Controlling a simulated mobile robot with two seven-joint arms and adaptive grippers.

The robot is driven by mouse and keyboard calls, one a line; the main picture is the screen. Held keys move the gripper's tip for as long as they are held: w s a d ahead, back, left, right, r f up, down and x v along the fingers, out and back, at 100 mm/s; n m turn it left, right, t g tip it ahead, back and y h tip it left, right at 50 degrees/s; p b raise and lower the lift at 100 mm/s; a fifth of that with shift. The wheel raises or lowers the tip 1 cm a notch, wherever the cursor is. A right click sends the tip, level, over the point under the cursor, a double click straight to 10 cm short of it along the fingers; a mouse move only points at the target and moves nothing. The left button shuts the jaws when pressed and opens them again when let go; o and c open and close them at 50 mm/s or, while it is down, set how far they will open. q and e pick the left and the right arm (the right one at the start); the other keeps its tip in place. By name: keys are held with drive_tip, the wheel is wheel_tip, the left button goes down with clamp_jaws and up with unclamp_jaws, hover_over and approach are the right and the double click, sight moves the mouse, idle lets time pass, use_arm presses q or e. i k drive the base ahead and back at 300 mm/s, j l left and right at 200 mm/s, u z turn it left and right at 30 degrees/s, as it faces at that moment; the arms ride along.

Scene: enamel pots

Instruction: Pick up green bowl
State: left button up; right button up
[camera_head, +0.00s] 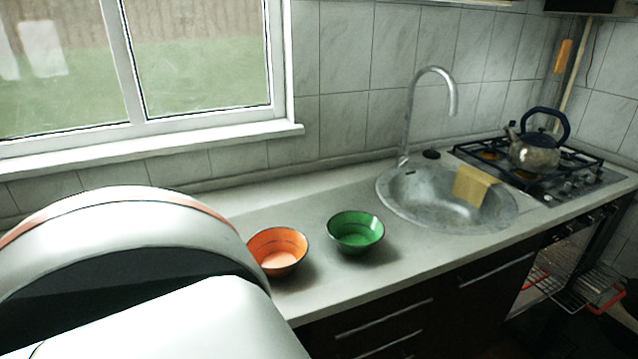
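A green bowl (356,232) with a dark rim stands upright on the counter, left of the sink. It looks empty and is fully visible. An orange bowl (278,251) stands just to its left, a small gap between them. A large white part of my own arm fills the lower left and covers the counter's left end, close to the orange bowl's left edge in the picture. Neither of my grippers shows in this view.
The counter (345,285) is bare in front of the bowls. A metal sink (425,205) with a tall faucet (408,120) and a yellow cloth (473,186) lies to the right. A kettle (535,152) stands on the gas stove (585,180). A window is behind at left.

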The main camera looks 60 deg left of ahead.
sight(354, 233)
drive_tip(key=u, duration=1.55)
drive_tip(key=i+l+u, duration=0.15)
drive_tip(key=l, duration=0.4)
drive_tip(key=i+l+u, duration=0.15)
drive_tip(key=l, duration=0.4)
drive_tip(key=l+u, duration=0.15)
drive_tip(key=l, duration=0.4)
